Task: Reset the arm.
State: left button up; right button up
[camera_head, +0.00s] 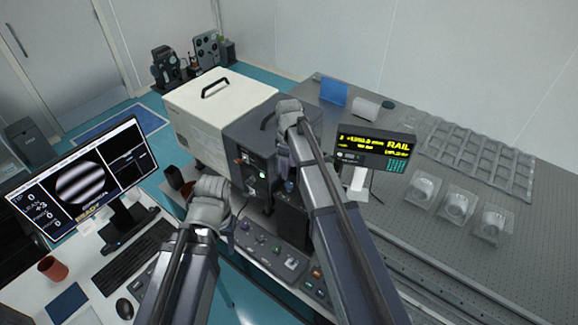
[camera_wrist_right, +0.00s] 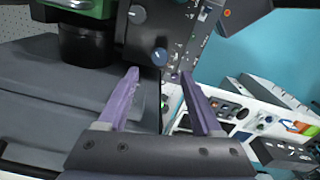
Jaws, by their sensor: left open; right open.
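My right arm reaches up through the middle of the head view, its wrist in front of the dark grey instrument box (camera_head: 246,140). The right gripper (camera_head: 285,165) is mostly hidden there by its own arm. In the right wrist view its two purple fingers (camera_wrist_right: 160,76) are spread apart with nothing between them, above a dark housing and facing a dark panel with knobs (camera_wrist_right: 152,35). My left arm comes in at the lower left, its wrist in front of the control bench. The left gripper (camera_head: 204,231) is open; its fingers are largely hidden and I see nothing held.
A white box with a handle (camera_head: 212,115) stands behind the dark one. A monitor (camera_head: 88,180), keyboard (camera_head: 133,257) and red mug (camera_head: 53,268) are at left. At right are a yellow-lettered display (camera_head: 376,146), clear-cased round parts (camera_head: 456,207) and a tray (camera_head: 470,150) on the perforated table.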

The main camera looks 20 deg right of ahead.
jog(key=s+a+f+m+b, duration=0.2)
jog(key=s+a+f+b, duration=0.2)
jog(key=s+f+b, duration=0.3)
jog(key=s+a+f+m+b, duration=0.2)
jog(key=s+a+f+b, duration=0.2)
jog(key=s+f+b, duration=0.4)
jog(key=s+a+f+m+h+b, duration=0.1)
jog(key=s+a+f+b, duration=0.3)
jog(key=s+f+b, duration=0.4)
jog(key=shift+s+a+m, duration=0.25)
jog(key=shift+a+m, duration=0.15)
jog(key=shift+m, duration=0.2)
